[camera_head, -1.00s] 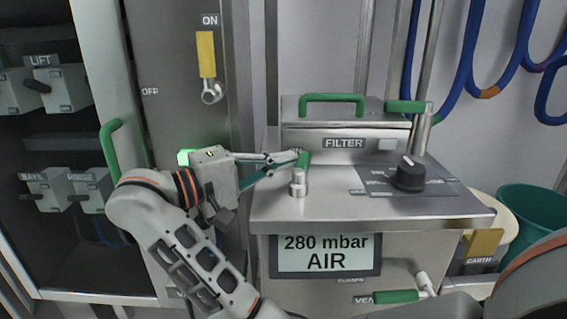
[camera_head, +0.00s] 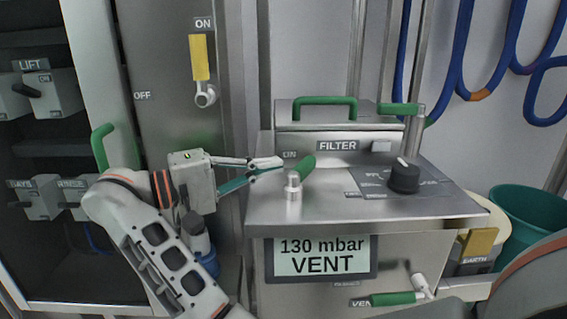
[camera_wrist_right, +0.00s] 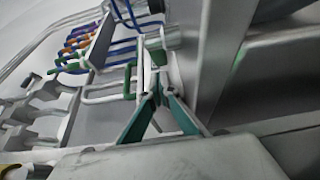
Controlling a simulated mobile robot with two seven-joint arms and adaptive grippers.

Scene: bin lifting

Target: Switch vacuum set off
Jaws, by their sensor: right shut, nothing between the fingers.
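The vacuum set (camera_head: 345,215) is a steel cabinet at centre right in the head view. Its display (camera_head: 321,256) reads "130 mbar VENT". A green-handled lever (camera_head: 300,170) stands on a round steel post at its top left, beside an ON label; the handle tilts up to the right. My right gripper (camera_head: 280,165) is just left of this lever, fingers shut with nothing between them. I cannot tell whether the tips touch the handle. The shut fingers also show in the wrist view (camera_wrist_right: 156,75). My left gripper is out of view.
A lower green valve handle (camera_head: 392,299) is at the front. A yellow lever (camera_head: 200,57) points to ON on the left panel. A green bucket (camera_head: 545,220) stands right.

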